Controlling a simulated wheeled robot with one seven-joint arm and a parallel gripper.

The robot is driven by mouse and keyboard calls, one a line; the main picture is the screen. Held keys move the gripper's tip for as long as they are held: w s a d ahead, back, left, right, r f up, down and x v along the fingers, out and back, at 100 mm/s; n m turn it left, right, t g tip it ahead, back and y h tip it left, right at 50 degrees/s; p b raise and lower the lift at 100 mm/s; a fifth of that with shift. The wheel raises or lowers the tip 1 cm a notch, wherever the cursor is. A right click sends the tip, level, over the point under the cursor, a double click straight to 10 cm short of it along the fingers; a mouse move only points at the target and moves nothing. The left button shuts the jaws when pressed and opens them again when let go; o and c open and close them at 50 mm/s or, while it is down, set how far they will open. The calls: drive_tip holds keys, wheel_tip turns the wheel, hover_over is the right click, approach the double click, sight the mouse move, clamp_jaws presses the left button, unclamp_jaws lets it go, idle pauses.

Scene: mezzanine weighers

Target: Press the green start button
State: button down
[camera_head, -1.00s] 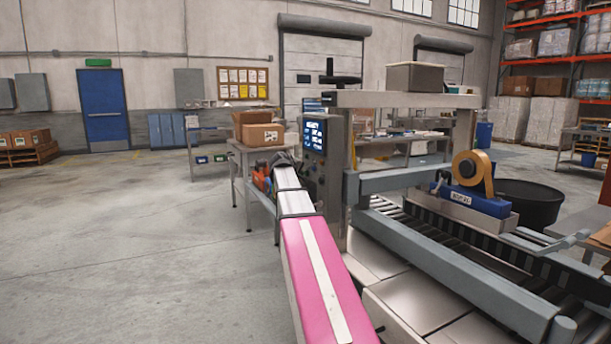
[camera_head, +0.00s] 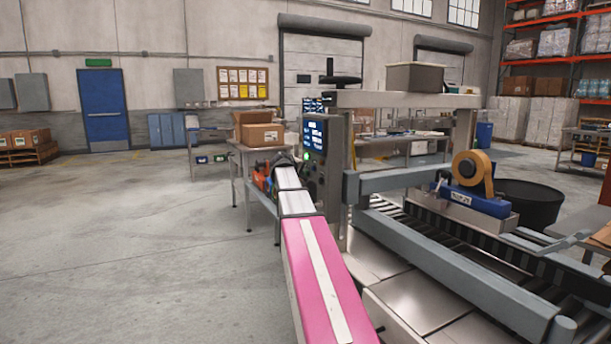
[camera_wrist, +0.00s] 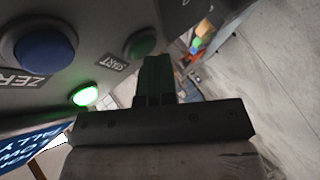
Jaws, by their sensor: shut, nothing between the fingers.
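The green start button (camera_wrist: 141,43) shows in the wrist view on a grey panel (camera_wrist: 105,22), next to a partly hidden label. My gripper (camera_wrist: 156,62) is shut and empty. Its fingertips are close to the lower right of the button; I cannot tell whether they touch it. A green lamp (camera_wrist: 85,95) glows on the panel, left of my fingers. In the head view the control box (camera_head: 313,160) stands at the end of my arm, with a lit green spot (camera_head: 306,151) on its edge. My gripper is mostly hidden there by my arm.
A blue button (camera_wrist: 45,48) labelled ZERO sits left of the green one. A roller conveyor (camera_head: 460,240) with a tape head (camera_head: 473,180) lies to the right. A table with cartons (camera_head: 262,135) stands behind.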

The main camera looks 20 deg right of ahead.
drive_tip(key=shift+a, duration=0.75)
drive_tip(key=a, duration=0.5)
drive_tip(key=shift+s, duration=0.15)
idle(0.7)
drive_tip(key=s+a+f+m+g+y, duration=0.1)
drive_tip(key=s+a+f+y, duration=0.15)
drive_tip(key=s+f, duration=0.45)
drive_tip(key=s+a+f+g+y, duration=0.15)
drive_tip(key=a+f, duration=0.25)
drive_tip(key=f, duration=0.6)
drive_tip(key=s+a+f+m+g+y, duration=0.1)
drive_tip(key=s+a+f, duration=0.35)
drive_tip(key=f, duration=0.45)
drive_tip(key=s+a+f+m+g+y, duration=0.1)
drive_tip(key=s+a+f+g+y, duration=0.1)
drive_tip(key=s+a+f, duration=0.3)
drive_tip(key=s+a+f+m+g+y, duration=0.1)
drive_tip(key=s+a+f, duration=0.4)
drive_tip(key=s+f, duration=0.6)
drive_tip(key=s+g+y, duration=0.1)
drive_tip(key=s+g, duration=0.1)
drive_tip(key=s, duration=0.3)
drive_tip(key=shift+a+f+m+y, duration=0.15)
drive_tip(key=shift+f+m+y, duration=0.15)
drive_tip(key=shift+f, duration=0.1)
